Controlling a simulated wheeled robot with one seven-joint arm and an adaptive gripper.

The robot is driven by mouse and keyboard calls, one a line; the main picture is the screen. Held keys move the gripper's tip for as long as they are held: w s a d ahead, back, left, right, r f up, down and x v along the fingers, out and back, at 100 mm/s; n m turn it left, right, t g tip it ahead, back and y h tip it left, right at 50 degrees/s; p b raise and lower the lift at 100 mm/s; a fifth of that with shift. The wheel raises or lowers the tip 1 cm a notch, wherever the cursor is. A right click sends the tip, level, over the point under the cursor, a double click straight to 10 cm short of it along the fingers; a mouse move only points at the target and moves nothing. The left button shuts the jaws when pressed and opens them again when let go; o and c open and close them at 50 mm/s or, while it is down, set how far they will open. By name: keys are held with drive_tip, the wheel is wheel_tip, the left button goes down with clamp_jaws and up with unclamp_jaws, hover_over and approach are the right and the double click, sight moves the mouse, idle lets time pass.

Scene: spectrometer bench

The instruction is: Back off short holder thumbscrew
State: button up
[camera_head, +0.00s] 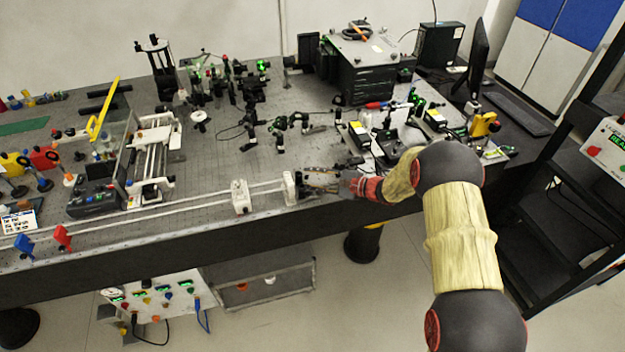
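My gripper (322,182) is low over the front edge of the optical bench, pointing left. Its fingertips are at or very close to a white upright holder (289,188) at the right end of two long pale rails. I cannot tell whether they touch it. A second white block (240,196) sits on the rails further left. Which of these is the short holder is not clear, and no thumbscrew can be made out at this size. The gripper's opening is too small to judge.
The dark bench (215,160) carries many optics. Black mounts (290,125) stand behind my gripper, and boxed modules (358,135) stand behind my wrist. A printer-like rail unit (150,160) is at left. Red (62,237) and blue (24,245) clips are at the front left.

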drive_tip(key=shift+a, duration=0.1)
drive_tip(key=shift+c, duration=0.9)
clamp_jaws()
